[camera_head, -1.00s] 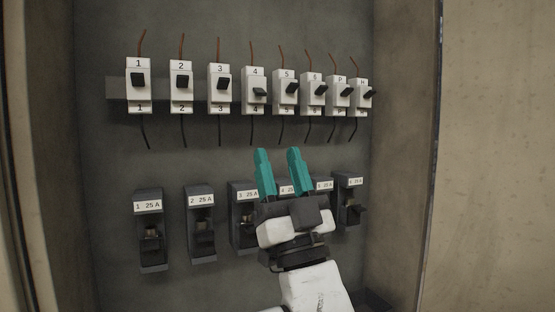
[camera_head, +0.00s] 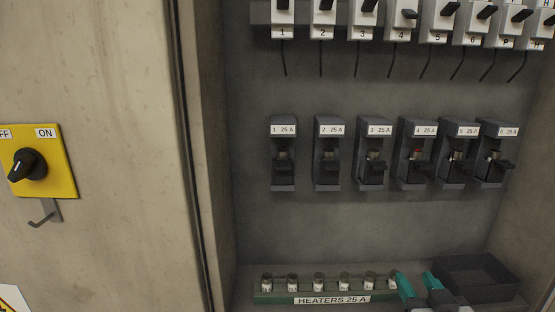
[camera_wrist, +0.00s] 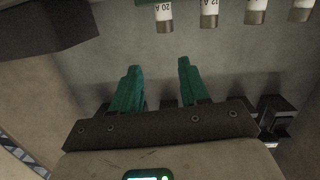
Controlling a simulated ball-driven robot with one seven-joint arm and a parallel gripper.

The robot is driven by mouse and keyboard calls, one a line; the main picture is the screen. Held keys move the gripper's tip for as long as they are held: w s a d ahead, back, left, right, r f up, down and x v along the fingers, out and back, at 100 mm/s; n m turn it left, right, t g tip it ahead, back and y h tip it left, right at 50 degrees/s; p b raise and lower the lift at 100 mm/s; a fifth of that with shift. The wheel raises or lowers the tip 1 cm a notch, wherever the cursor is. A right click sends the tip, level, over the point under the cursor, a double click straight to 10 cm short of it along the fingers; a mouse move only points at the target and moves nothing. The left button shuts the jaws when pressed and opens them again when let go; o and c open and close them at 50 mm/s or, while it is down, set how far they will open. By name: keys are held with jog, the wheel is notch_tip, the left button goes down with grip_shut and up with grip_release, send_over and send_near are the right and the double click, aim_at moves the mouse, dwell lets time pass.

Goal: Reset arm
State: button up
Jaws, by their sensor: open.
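My gripper (camera_head: 415,276) shows at the bottom right of the head view, low in the cabinet, with its two teal fingers apart. It is beside the right end of the fuse rack and in front of the black tray. In the wrist view, my gripper (camera_wrist: 158,65) is open, with nothing between the fingers. The rest of my arm is mostly out of the head view.
The heaters fuse rack (camera_head: 330,299) holds several fuses. The black tray (camera_head: 480,272) stands at right. Fuse holders (camera_head: 328,155) and breakers (camera_head: 365,15) line the back wall. A yellow switch plate (camera_head: 62,165) is outside, at left.

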jog(key=s+d+f+g, duration=0.1)
jog(key=s+f+g, duration=0.3)
jog(key=s+f, duration=0.45)
jog(key=s+d+f+g, duration=0.1)
jog(key=s+f+g, duration=0.4)
jog(key=f, duration=0.6)
jog(key=s+f+g+y, duration=0.1)
jog(key=s+f+g, duration=0.25)
jog(key=s, duration=0.65)
jog(key=s+f+g, duration=0.3)
jog(key=s+f, duration=0.2)
jog(key=s, duration=0.4)
notch_tip(320, 180, up, 22)
jog(key=s+p, duration=0.1)
jog(key=p, duration=2)
jog(key=shift+a+f, duration=0.15)
jog(key=shift+a, duration=0.15)
